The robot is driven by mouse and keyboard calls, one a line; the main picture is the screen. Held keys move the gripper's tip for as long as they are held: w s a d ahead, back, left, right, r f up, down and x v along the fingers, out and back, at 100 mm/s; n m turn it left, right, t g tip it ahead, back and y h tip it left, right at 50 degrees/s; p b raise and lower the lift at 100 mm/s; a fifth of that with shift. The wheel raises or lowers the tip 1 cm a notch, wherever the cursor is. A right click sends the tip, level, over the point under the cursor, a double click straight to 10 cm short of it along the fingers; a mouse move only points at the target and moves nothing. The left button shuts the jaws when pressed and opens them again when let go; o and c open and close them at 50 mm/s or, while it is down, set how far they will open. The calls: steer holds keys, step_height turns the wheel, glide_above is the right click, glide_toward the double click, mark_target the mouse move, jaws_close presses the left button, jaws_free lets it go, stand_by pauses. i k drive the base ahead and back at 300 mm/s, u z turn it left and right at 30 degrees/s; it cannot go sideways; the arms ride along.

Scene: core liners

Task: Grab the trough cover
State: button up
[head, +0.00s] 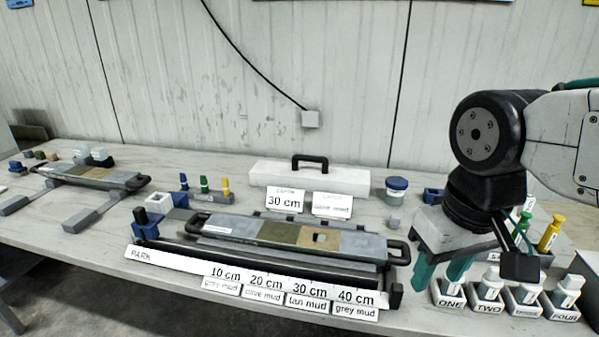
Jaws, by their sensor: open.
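The trough cover appears to be the long white lid (345,180) with a black arched handle (310,160) on top. It lies at the back of the bench, near the wall. My gripper (441,274) is at the right, pointing down, with its two teal fingers apart and nothing visible between them. It is to the right of the cover and nearer the front, clear of it.
Two cards (286,201) stand in front of the cover, one reading 30 cm. A blue-lidded jar (396,189) stands right of it. Labelled bottles (488,288) crowd the front right, close to my gripper. Small coloured pegs (204,185) stand left of the cover. Another core tray (92,177) lies far left.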

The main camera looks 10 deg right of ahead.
mark_target(354, 182)
steer(key=z, duration=0.2)
steer(key=k, duration=1.25)
steer(key=z, duration=0.65)
steer(key=k, duration=0.45)
steer(key=u, duration=0.7)
steer(key=i, duration=0.55)
steer(key=u, duration=0.6)
steer(key=i, duration=0.8)
steer(key=z, duration=0.75)
steer(key=i, duration=0.5)
steer(key=z, duration=0.5)
